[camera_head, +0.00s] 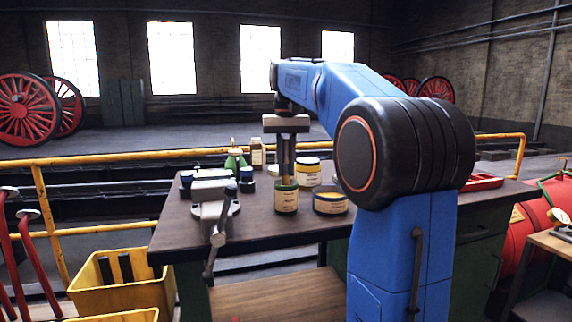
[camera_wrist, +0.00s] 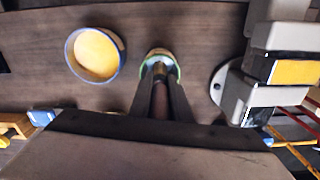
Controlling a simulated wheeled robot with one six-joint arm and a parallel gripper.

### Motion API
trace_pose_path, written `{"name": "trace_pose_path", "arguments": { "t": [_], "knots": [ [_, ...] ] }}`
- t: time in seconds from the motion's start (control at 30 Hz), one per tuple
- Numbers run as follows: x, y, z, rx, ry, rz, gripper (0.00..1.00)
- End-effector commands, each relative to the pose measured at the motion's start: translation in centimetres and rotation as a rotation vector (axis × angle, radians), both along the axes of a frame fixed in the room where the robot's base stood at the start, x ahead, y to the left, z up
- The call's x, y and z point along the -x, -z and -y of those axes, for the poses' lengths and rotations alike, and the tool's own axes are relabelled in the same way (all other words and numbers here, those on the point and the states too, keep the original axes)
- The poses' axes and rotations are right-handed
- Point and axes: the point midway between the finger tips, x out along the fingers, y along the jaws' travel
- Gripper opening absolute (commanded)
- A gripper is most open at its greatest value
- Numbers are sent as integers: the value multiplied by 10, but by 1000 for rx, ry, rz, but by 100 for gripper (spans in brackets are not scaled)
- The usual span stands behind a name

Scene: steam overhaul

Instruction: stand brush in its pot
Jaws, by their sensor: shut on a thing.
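My gripper (camera_head: 287,172) points straight down over the workbench (camera_head: 260,225), shut on the brush. The brush (camera_wrist: 160,98) has a reddish-brown handle between the two fingers in the wrist view. The brush looks upright and in line with the pot. How deep its tip sits inside is hidden.
A blue-rimmed tin of yellow (camera_head: 330,205) stands close right of the pot, a yellow-topped jar (camera_head: 308,179) behind. A grey vise (camera_head: 214,212) is at left. A green bottle (camera_head: 235,160) and brown bottle (camera_head: 257,156) stand behind. A red tray (camera_head: 482,182) lies far right.

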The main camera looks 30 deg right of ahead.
Motion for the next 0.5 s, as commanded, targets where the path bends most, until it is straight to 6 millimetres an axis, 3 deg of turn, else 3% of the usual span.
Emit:
{"name": "trace_pose_path", "arguments": {
  "t": [0.17,0.2,0.27,0.5],
  "knots": [
    [0,0,0,0,0,0,0],
    [0,0,0,0,0,1,26],
    [0,0,0,0,0,1,39],
    [0,0,0,0,0,0,39]
  ]
}}
